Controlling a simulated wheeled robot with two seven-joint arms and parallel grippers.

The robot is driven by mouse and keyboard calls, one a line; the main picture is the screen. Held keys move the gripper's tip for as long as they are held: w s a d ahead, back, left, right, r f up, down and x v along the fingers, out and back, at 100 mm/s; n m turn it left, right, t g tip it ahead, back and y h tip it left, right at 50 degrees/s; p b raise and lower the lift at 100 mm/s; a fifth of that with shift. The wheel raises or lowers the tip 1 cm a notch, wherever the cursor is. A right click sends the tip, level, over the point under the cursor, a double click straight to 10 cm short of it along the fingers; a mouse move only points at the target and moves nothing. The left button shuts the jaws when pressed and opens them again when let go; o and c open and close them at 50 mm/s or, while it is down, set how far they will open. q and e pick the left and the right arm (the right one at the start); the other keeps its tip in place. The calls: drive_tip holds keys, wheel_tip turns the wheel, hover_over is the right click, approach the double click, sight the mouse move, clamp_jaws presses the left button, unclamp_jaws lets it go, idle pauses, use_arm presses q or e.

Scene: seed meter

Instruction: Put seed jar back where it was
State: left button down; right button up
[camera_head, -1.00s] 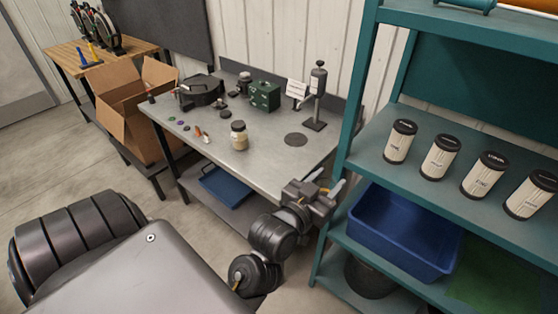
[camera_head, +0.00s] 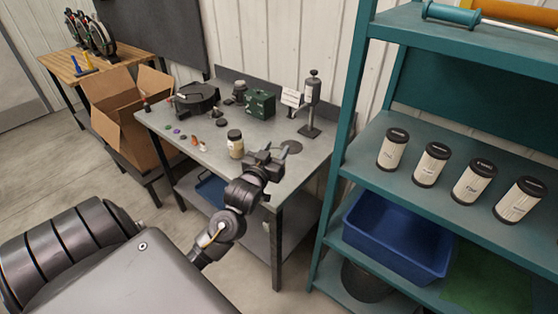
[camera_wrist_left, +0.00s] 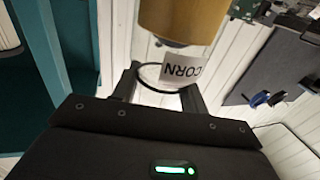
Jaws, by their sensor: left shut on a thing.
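My left gripper (camera_head: 268,158) is over the front right part of the grey workbench (camera_head: 205,150). In the left wrist view its dark fingers (camera_wrist_left: 160,88) are shut on the seed jar (camera_wrist_left: 185,20), a tan body with a white CORN label upside down in the picture. A thin dark ring shows between the fingers, and the jar's far end is out of frame. In the head view the gripper hides most of what it holds. Another jar (camera_head: 236,143) with a dark lid and tan contents stands upright on the bench, left of the gripper. My right gripper is not in view.
A flat dark disc (camera_head: 292,147) lies on the bench just beyond the gripper. A stand (camera_head: 311,105), a green box (camera_head: 260,103) and small parts are behind. The teal shelf (camera_head: 350,115) at right holds several labelled canisters and a blue bin (camera_head: 400,240).

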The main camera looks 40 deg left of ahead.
use_arm(q)
drive_tip(key=w+a+f+p, duration=0.1)
drive_tip(key=w+a+f, duration=0.2)
drive_tip(key=w+f, duration=0.3)
drive_tip(key=shift+a+f, duration=0.3)
drive_tip(key=shift+f, duration=0.05)
drive_tip(key=f+p, duration=0.1)
drive_tip(key=f, duration=0.2)
drive_tip(key=shift+w+f+p, duration=0.15)
drive_tip(key=shift+w+p, duration=0.05)
drive_tip(key=shift+p, duration=0.1)
drive_tip(key=shift+f, duration=0.2)
drive_tip(key=c, duration=0.7)
unclamp_jaws()
drive_tip(key=shift+c, duration=0.2)
drive_tip(key=shift+r, duration=0.1)
